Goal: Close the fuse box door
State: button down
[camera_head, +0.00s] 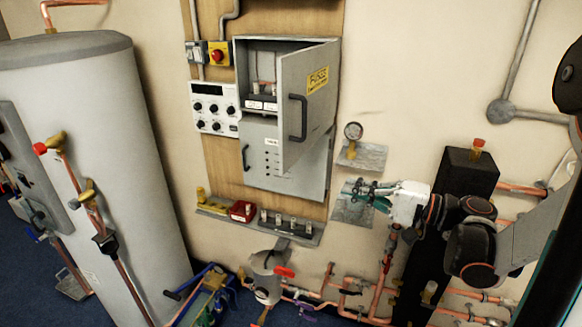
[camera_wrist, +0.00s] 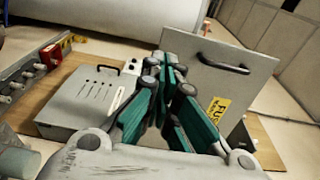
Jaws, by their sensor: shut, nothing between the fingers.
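The grey fuse box (camera_head: 262,60) hangs on a wooden board on the wall. Its upper door (camera_head: 312,95) stands wide open, swung out from hinges on the right side as far as I can tell, with a yellow label and a dark handle (camera_head: 298,118). Fuses show inside the box. In the wrist view the open door (camera_wrist: 212,78) stands behind my fingers, with its handle (camera_wrist: 222,64) at the top. My gripper (camera_head: 362,194) is shut and empty, to the right of the door and lower. Its green fingers (camera_wrist: 168,85) also show in the wrist view; contact with the door cannot be told.
A small shelf (camera_head: 215,209) with a red box and several fittings is below the fuse box. Copper pipes (camera_head: 330,285) run low. A large tank (camera_head: 95,140) stands left.

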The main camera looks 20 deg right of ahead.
aim_at(288, 170)
jog(key=x, duration=1.3)
jog(key=shift+w+a+r+b, duration=0.2)
jog(key=shift+w+b, duration=0.15)
